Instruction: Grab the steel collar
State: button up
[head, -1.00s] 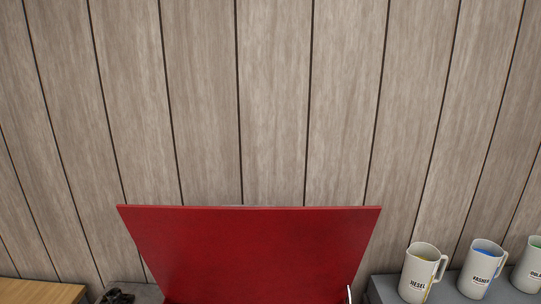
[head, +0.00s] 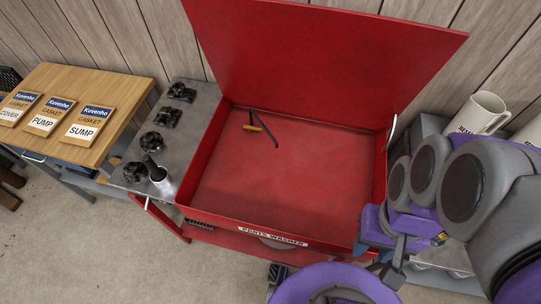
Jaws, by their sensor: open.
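I cannot pick out the steel collar for certain. Several dark metal parts (head: 170,117) sit on the grey side shelf (head: 195,95) left of the red parts washer. At that shelf's front end a pale, silvery piece (head: 162,184) stands with a black top; I cannot tell whether it is the collar. My gripper (head: 386,260) is open at the lower right, by the washer's front right corner, well apart from the shelf parts. My own arm hides part of the area on the right.
The red parts washer (head: 376,168) has its lid (head: 325,60) raised, with a wooden-handled brush (head: 253,127) inside. A wooden bench (head: 112,85) with gasket packs (head: 90,123) is at the left. White jugs (head: 480,113) stand at the right. The floor (head: 90,245) at front left is open.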

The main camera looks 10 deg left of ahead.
aim_at(134, 174)
jog(key=k+u, duration=0.1)
jog(key=u, duration=1.9)
